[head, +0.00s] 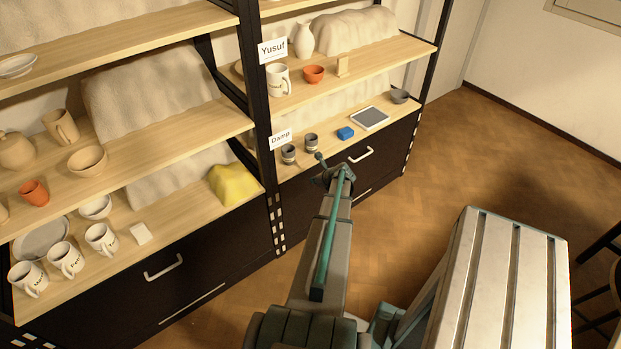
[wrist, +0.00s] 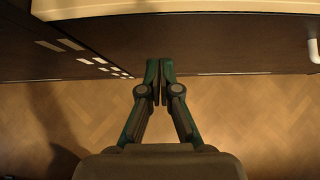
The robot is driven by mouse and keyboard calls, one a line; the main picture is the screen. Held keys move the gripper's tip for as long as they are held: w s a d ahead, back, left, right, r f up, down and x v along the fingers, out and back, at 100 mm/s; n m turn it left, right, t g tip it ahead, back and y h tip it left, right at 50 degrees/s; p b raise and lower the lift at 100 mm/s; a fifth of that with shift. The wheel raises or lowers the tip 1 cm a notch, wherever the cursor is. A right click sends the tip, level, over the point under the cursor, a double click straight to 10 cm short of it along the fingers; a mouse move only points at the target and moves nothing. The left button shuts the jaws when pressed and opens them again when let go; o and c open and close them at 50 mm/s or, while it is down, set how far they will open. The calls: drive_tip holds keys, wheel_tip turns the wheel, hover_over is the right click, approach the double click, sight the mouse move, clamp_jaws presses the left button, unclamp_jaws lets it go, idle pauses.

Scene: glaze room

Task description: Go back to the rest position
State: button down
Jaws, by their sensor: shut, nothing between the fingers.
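My gripper shows in the wrist view (wrist: 160,72) with its two fingers together and nothing between them. It points at the dark front of the shelf unit, over the wooden floor. In the head view my arm reaches out toward the right-hand shelf unit. Its end is in front of the lower "Damp" shelf (head: 352,151), near the two small grey cups. From this view I cannot tell the gap between my arm's end and the shelf edge.
Above are a white mug (head: 278,79) and an orange bowl (head: 313,74). Left shelves hold more pottery.

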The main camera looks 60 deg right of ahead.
drive_tip(key=v, duration=0.8)
drive_tip(key=shift+b, duration=0.35)
drive_tip(key=w+a+f+n+g+y, duration=0.15)
drive_tip(key=a+f+n, duration=0.35)
drive_tip(key=a+n, duration=0.55)
drive_tip(key=a+f+n+g+y, duration=0.3)
drive_tip(key=a+f+n, duration=0.3)
drive_tip(key=a, duration=0.8)
drive_tip(key=w+a+f+n+g+y, duration=0.1)
drive_tip(key=a+f+n+g+y, duration=0.25)
drive_tip(key=a+n, duration=0.75)
drive_tip(key=s+a+f+n+g+h, duration=0.1)
drive_tip(key=s+a+n, duration=0.3)
drive_tip(key=a, duration=0.5)
drive_tip(key=s+a+f+n+g+h, duration=0.1)
drive_tip(key=s+a+f+n+g, duration=0.1)
drive_tip(key=a, duration=0.8)
drive_tip(key=s+a+f+n+g+h, duration=0.1)
drive_tip(key=s+a+n+g+h, duration=0.1)
drive_tip(key=s+a+n+g, duration=0.2)
drive_tip(key=shift+s+a+f+n, duration=0.35)
drive_tip(key=shift+s+a+n, duration=1.3)
drive_tip(key=shift+a, duration=1.15)
drive_tip(key=shift+w, duration=0.1)
